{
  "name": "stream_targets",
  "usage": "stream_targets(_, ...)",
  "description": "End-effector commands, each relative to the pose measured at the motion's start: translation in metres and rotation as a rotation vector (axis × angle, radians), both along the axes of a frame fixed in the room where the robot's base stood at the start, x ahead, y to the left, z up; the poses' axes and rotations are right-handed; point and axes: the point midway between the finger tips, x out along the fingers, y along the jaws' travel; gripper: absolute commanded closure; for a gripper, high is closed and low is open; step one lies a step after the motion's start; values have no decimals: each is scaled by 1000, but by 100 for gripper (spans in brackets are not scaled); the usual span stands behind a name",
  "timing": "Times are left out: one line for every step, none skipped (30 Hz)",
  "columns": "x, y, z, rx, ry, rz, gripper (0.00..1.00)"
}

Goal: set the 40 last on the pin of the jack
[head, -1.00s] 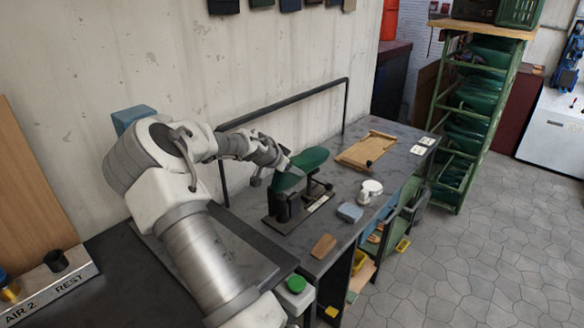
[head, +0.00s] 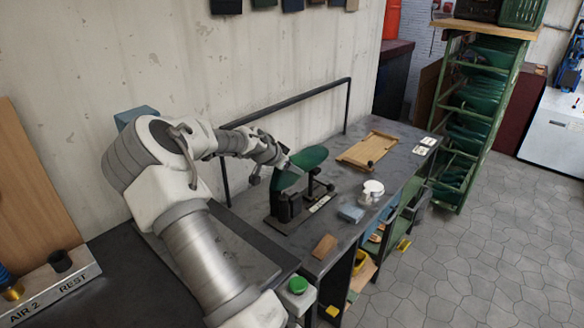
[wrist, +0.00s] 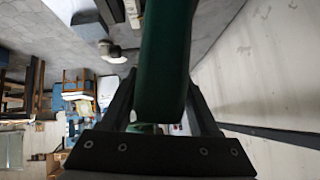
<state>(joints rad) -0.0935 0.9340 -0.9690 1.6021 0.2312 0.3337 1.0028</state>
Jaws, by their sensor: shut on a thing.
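The green last (head: 311,158) is at my gripper (head: 284,172) in the head view, above the dark jack (head: 287,209) on the bench. In the wrist view the green last (wrist: 165,60) runs up between the two dark fingers of my gripper (wrist: 165,95), which is shut on it. The last lies nearly level, over the jack's posts. The jack's pin is hidden, and I cannot tell whether the last touches it. No size mark is readable on the last.
On the bench (head: 345,190) are a wooden board with a raised edge (head: 368,151), a white round container (head: 373,188), a blue block (head: 351,213) and a tan block (head: 325,247). A dark rail (head: 290,97) runs behind. A green rack (head: 471,110) stands beyond.

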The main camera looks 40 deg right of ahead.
Motion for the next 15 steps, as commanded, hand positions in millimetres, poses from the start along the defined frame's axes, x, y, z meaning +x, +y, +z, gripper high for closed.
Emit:
stream_targets(0, -1, 6, -4, -4, 0, 100)
stream_targets(0, -2, 8, -4, -4, 0, 100)
stream_targets(0, -2, 9, -5, -4, 1, 100)
stream_targets(0, -2, 11, -5, -5, 0, 100)
stream_targets(0, -2, 12, -6, -5, 0, 100)
stream_targets(0, -2, 14, -6, -5, 0, 100)
stream_targets(0, -2, 15, -6, -6, 1, 100)
stream_targets(0, -2, 17, -7, -6, 0, 100)
stream_targets(0, -3, 18, -7, -6, 0, 100)
stream_targets(0, -3, 20, -7, -6, 0, 100)
stream_targets(0, -3, 21, -7, -6, 0, 100)
stream_targets(0, -3, 22, -7, -6, 0, 100)
stream_targets(0, -3, 24, -7, -6, 0, 100)
stream_targets(0, -3, 25, -7, -6, 0, 100)
stream_targets(0, -3, 26, -8, -6, 0, 100)
